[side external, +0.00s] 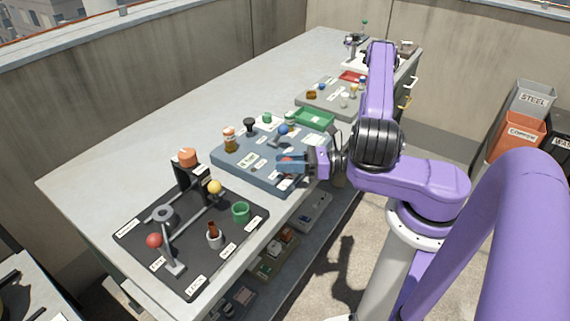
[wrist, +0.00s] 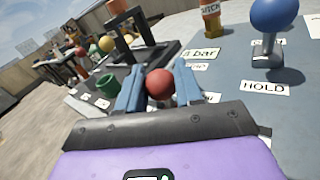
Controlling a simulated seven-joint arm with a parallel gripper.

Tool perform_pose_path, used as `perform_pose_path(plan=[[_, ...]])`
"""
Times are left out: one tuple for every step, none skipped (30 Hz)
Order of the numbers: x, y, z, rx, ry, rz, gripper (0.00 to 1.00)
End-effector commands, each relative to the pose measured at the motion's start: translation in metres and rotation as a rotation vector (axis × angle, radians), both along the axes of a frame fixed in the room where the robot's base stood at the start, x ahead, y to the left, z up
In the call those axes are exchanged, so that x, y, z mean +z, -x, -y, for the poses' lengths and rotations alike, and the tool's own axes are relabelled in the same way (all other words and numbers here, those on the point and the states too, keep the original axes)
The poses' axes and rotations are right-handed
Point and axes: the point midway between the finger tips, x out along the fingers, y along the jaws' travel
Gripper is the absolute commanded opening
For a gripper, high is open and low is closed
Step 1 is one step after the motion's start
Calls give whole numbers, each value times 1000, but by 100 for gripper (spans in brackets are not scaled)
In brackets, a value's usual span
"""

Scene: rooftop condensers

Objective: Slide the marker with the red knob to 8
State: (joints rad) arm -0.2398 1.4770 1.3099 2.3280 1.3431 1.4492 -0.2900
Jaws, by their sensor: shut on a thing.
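The red knob (wrist: 160,83) sits between the two blue fingers of my gripper (wrist: 159,90) in the wrist view. The fingers are shut on it. In the side view my gripper (side external: 289,163) is low over the near right part of the blue-grey board (side external: 238,174), and a little red shows between its fingers. The marker's body, its track and any scale with the 8 are hidden by my gripper or too small to read.
A blue ball lever (wrist: 275,14) stands on the same board by a HOLD label (wrist: 265,88). A black board (side external: 127,236) with a red ball lever (side external: 154,240) lies nearer. A green tray (side external: 313,118) is beyond.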

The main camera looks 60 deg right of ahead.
Motion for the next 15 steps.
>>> perform_pose_path(plan=[[0, 0, 8, -5, 2, 2, 0], [0, 0, 11, -5, 2, 1, 0], [0, 0, 14, -4, 2, 1, 0], [0, 0, 16, -4, 2, 1, 0], [0, 0, 18, -4, 2, 1, 0], [0, 0, 20, -3, 1, 1, 0], [0, 0, 20, -3, 1, 0, 0], [0, 0, 20, -2, 0, 0, 0], [0, 0, 20, -2, 0, 0, 0], [0, 0, 20, -2, 0, 0, 0], [0, 0, 20, -2, 0, 0, 0], [0, 0, 20, -2, 0, 0, 0], [0, 0, 20, -2, 0, 0, 0], [0, 0, 20, -2, 0, 0, 0], [0, 0, 20, -2, 0, 0, 0]])
